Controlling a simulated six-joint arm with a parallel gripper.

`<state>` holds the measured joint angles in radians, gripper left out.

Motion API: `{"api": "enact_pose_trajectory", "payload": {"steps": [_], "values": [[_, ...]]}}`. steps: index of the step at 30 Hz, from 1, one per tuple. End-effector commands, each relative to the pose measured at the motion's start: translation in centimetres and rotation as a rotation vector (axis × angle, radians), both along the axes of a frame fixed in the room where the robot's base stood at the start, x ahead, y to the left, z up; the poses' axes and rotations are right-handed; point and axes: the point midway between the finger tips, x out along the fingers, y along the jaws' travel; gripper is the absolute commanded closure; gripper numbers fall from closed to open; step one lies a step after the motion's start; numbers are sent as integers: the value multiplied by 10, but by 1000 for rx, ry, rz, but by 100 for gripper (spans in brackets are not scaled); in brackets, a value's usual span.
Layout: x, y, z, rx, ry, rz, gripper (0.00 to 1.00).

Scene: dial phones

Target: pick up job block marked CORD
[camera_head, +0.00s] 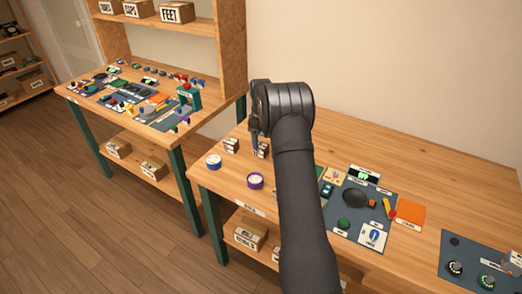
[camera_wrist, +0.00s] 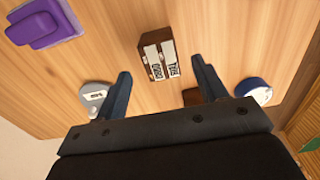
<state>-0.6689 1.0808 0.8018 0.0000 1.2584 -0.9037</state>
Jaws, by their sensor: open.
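In the wrist view a dark brown block holder or pair of blocks (camera_wrist: 146,42) stands on the wooden table, with two white labels side by side. The left label, seen upside down, seems to read CORD (camera_wrist: 155,66); the other label (camera_wrist: 172,62) is hard to read. My gripper (camera_wrist: 160,68) is open and empty, its two fingers on either side of the labels in the picture. In the head view my gripper (camera_head: 256,142) points down at the table's far left, close to a small white-labelled block (camera_head: 263,150); another such block (camera_head: 231,146) stands left of it.
A blue-rimmed round item (camera_head: 214,161) and a purple-rimmed one (camera_head: 255,181) lie nearby. A small brown block (camera_wrist: 190,97) is near the right finger. A grey mat (camera_head: 343,226) with phone parts lies right of my arm. A second bench (camera_head: 205,118) stands left.

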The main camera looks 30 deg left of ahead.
Motion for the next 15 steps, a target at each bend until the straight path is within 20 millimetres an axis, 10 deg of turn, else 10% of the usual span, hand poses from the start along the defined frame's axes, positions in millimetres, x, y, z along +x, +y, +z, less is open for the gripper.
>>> {"api": "enact_pose_trajectory", "payload": {"steps": [15], "values": [[-1, -1, -41, 2, 0, 1, 38]]}}
